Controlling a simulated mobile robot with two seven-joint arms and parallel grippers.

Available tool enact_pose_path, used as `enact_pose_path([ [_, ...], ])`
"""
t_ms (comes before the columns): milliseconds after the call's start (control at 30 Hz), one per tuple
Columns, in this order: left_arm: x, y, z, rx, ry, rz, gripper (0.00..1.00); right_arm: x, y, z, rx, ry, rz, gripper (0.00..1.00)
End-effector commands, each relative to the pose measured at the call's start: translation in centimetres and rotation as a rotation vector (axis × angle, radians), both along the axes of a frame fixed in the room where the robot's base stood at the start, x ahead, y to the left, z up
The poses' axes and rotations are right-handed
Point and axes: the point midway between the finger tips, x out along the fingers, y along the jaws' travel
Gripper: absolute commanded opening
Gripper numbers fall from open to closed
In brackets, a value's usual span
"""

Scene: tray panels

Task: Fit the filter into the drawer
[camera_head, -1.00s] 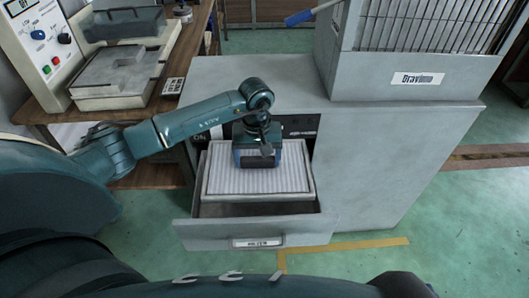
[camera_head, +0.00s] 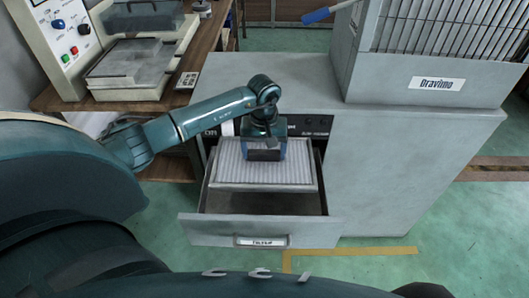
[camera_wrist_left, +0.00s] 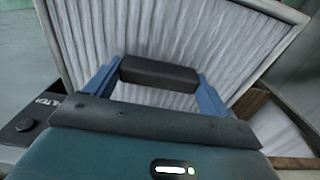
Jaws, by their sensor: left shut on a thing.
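The filter (camera_head: 235,170) is a white pleated panel in a pale frame. In the head view it is over the rear part of the open drawer (camera_head: 205,232), and a bare strip of drawer floor shows in front of it. I cannot tell whether it touches the drawer bottom. My left gripper (camera_head: 265,152) is above the filter's rear half, shut on it. In the left wrist view, the blue fingers (camera_wrist_left: 158,90) flank a dark bar on the pleated face of the filter (camera_wrist_left: 180,35). My right gripper is not in view.
The drawer belongs to a grey cabinet (camera_head: 400,160) with a barred unit (camera_head: 440,50) on top. The cabinet's edge and dark panel (camera_head: 310,125) lie close behind the gripper. A wooden bench (camera_head: 60,98) with equipment stands at left. Floor in front is clear.

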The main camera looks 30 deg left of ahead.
Motion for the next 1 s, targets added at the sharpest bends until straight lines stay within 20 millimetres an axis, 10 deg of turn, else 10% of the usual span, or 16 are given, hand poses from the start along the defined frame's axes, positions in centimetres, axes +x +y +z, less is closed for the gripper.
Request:
enact_pose_path([
  [1000, 0.0, 0.1, -10.6, 0.003, 0.002, 0.002, 0.44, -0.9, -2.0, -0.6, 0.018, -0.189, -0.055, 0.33],
])
